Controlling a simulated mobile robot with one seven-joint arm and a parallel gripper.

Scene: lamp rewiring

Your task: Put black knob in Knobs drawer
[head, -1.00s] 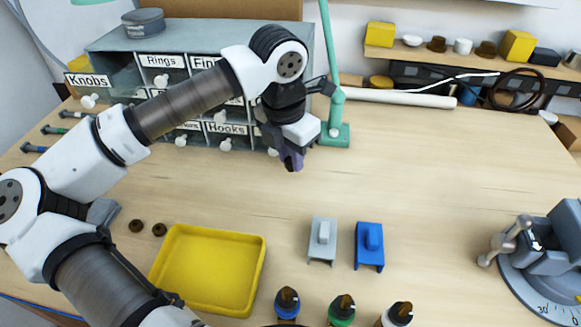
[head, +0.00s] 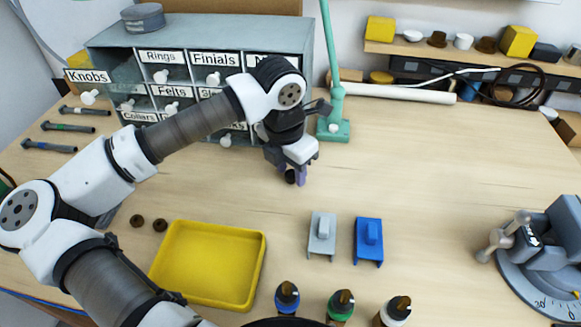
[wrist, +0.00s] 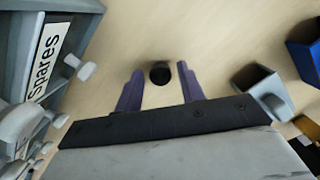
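The black knob (head: 290,177) is a small dark round piece at the fingertips of my gripper (head: 296,180), over the bench in front of the cabinet. In the wrist view the knob (wrist: 160,73) sits between the two purple fingertips, with a gap on each side. My gripper (wrist: 160,72) is open and points down; I cannot tell how far its tips are above the wood. The Knobs drawer (head: 88,77) is pulled out from the upper left of the grey cabinet. Its label and white pull face me.
The grey drawer cabinet (head: 200,37) stands at the back left, a green lamp stand (head: 333,131) beside it. A yellow tray (head: 212,225), grey block (head: 321,236) and blue block (head: 369,243) are in front. Two brown knobs (head: 148,223) lie left of the tray. Bench at centre right is clear.

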